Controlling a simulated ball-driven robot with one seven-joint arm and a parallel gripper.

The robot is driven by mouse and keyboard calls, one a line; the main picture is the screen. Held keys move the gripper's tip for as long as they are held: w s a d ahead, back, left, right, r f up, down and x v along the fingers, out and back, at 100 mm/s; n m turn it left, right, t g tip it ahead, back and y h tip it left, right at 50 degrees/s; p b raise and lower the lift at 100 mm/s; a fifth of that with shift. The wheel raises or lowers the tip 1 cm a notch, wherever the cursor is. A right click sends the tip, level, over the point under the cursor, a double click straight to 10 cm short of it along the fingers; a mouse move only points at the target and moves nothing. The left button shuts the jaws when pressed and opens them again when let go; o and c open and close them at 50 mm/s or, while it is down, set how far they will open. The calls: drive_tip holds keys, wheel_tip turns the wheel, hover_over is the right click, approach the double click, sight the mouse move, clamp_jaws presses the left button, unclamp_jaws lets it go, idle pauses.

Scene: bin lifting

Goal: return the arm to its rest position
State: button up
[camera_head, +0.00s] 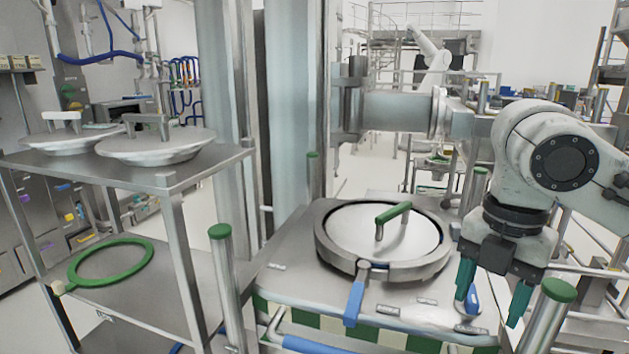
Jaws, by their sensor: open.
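My gripper (494,291) hangs at the right, pointing down, with its two green fingers apart and nothing held between them. My white arm (545,150) bends above it at the right edge of the view. The gripper is to the right of a round bin lid (360,232) with a green-topped handle (394,212). The lid sits inside a grey clamp ring (330,255) with a blue lever (354,303) at its front. A blue-handled item (472,300) shows behind the gripper fingers; I cannot tell whether they touch it.
A steel shelf (205,172) at left carries two pale lids (160,145) on top and a green ring (75,272) below. Green-capped posts (222,270) stand around the bin platform, one (552,300) close to the gripper's right. A thick column stands behind the platform.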

drive_tip(key=w+a+f+m+t+y, duration=0.2)
drive_tip(key=w+a+f+m+y, duration=0.15)
drive_tip(key=a, duration=0.55)
wheel_tip(320, 180, down, 12)
drive_tip(key=s+a+m+t+y, duration=0.2)
drive_tip(key=s+m+y, duration=0.1)
drive_tip(key=m, duration=0.7)
drive_tip(key=s+d+f+m+h, duration=0.2)
drive_tip(key=s+d+f+m, duration=0.25)
drive_tip(key=s+f, duration=0.4)
drive_tip(key=s+d+f+m+h, duration=0.1)
drive_tip(key=s+d+f+m, duration=0.2)
drive_tip(key=s+f+m, duration=0.5)
drive_tip(key=s+d+f+g+h, duration=0.1)
drive_tip(key=s+d+f+h, duration=0.1)
drive_tip(key=s, duration=0.4)
drive_tip(key=s+d+f+g+h, duration=0.1)
drive_tip(key=s+d+f+g, duration=0.1)
drive_tip(key=s+d+f, duration=0.2)
drive_tip(key=shift+s+d+f+m+h, duration=0.4)
drive_tip(key=shift+s+d, duration=0.65)
drive_tip(key=shift+s, duration=0.2)
